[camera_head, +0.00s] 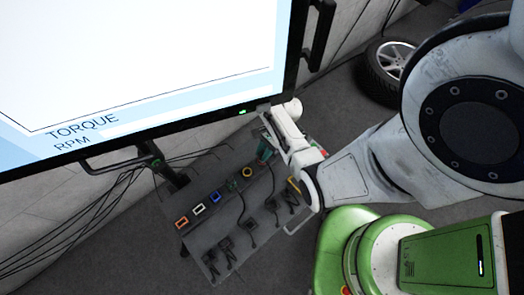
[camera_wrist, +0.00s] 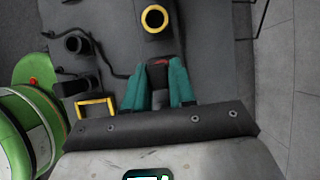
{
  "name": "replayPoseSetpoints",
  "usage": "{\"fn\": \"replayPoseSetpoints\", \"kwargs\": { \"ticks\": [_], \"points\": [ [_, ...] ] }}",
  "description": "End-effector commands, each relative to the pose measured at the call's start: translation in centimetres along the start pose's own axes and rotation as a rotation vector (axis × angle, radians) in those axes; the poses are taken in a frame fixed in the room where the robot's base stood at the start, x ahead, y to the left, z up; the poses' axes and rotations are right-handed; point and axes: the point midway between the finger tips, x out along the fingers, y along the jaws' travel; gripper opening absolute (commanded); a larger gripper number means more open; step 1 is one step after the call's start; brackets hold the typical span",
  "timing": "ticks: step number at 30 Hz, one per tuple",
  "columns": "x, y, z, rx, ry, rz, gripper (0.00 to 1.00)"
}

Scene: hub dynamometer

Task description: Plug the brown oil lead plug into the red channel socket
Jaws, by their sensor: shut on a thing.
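My gripper (camera_head: 265,150) is low over the grey panel, near its upper right end in the head view. In the wrist view its teal fingers (camera_wrist: 161,70) are closed around a small dark thing with a reddish patch between the tips. This is probably the brown oil lead plug, but its brown colour is not clear. An orange-red framed rectangular socket (camera_head: 181,222) is at the far left end of the panel in the head view, well apart from my gripper. I cannot tell whether it is the red channel socket or whether the reddish patch belongs to a socket.
White (camera_head: 199,209) and blue (camera_head: 214,197) framed sockets and a yellow round one (camera_head: 247,172) line the panel (camera_head: 215,240). A yellow square frame (camera_wrist: 97,107) and black plugs with cables (camera_wrist: 76,43) lie near my gripper. A large screen (camera_head: 140,60) overhangs the panel; a tyre (camera_head: 388,65) stands behind.

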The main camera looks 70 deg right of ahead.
Motion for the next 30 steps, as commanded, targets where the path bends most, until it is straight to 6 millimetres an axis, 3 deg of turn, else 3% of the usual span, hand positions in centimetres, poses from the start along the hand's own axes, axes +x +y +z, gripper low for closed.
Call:
{"fn": "replayPoseSetpoints", "kwargs": {
  "ticks": [20,21,30],
  "points": [
    [1.2,0.0,-0.7,0.000,0.000,-0.001,0.00],
    [1.2,0.0,-0.7,0.000,0.000,-0.001,0.29],
    [1.2,0.0,-0.7,0.000,0.000,0.000,0.55]
  ]
}}
